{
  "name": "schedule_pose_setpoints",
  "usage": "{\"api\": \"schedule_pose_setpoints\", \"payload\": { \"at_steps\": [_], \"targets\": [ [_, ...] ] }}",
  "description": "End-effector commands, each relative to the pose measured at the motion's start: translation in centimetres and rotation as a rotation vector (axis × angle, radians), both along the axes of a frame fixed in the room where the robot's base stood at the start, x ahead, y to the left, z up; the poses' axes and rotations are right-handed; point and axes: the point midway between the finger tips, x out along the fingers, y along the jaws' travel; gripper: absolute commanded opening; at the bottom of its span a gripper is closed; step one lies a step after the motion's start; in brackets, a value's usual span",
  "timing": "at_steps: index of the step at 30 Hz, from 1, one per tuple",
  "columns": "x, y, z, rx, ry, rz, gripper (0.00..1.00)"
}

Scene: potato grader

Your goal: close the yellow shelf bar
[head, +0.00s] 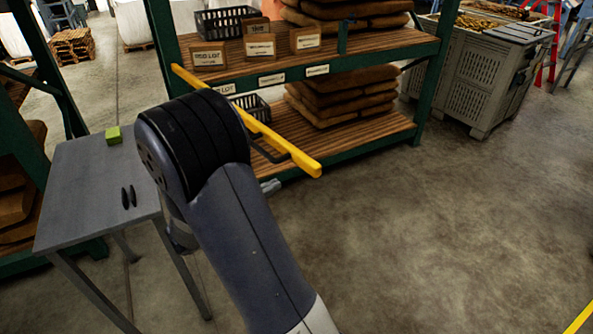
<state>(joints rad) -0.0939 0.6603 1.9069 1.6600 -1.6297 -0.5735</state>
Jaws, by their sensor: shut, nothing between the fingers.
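The yellow shelf bar (291,151) stands swung out from the green shelf rack (380,55). One end is at the rack's left post, and its free end points toward me and to the right, over the floor. A dark handle (268,153) hangs along its side near the free end. My arm hides part of the bar's middle. Only a small grey tip of my gripper (270,187) shows past my arm, below the bar near the handle. It looks shut and empty. I cannot tell whether it touches the bar.
A grey table (85,185) stands at left with a green block (113,135) and two dark oval things (129,197) on it. The rack holds stacked sacks (345,100) and black baskets (225,20). A grey crate (485,80) stands at right. The floor at right is clear.

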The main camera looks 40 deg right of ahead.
Motion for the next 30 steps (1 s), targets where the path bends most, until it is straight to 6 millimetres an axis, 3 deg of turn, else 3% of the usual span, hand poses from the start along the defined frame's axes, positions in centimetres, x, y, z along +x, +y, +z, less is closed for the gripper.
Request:
{"api": "schedule_pose_setpoints", "payload": {
  "at_steps": [6, 13, 18, 30],
  "targets": [
    [-0.2, -4.1, 0.2, 0.000, 0.000, -0.005, 0.00],
    [-0.1, -7.1, 0.1, 0.002, -0.001, -0.002, 0.00],
    [-0.1, -8.0, 0.0, 0.001, -0.001, 0.000, 0.00],
    [-0.1, -8.2, 0.0, 0.001, -0.002, 0.002, 0.00]
  ]
}}
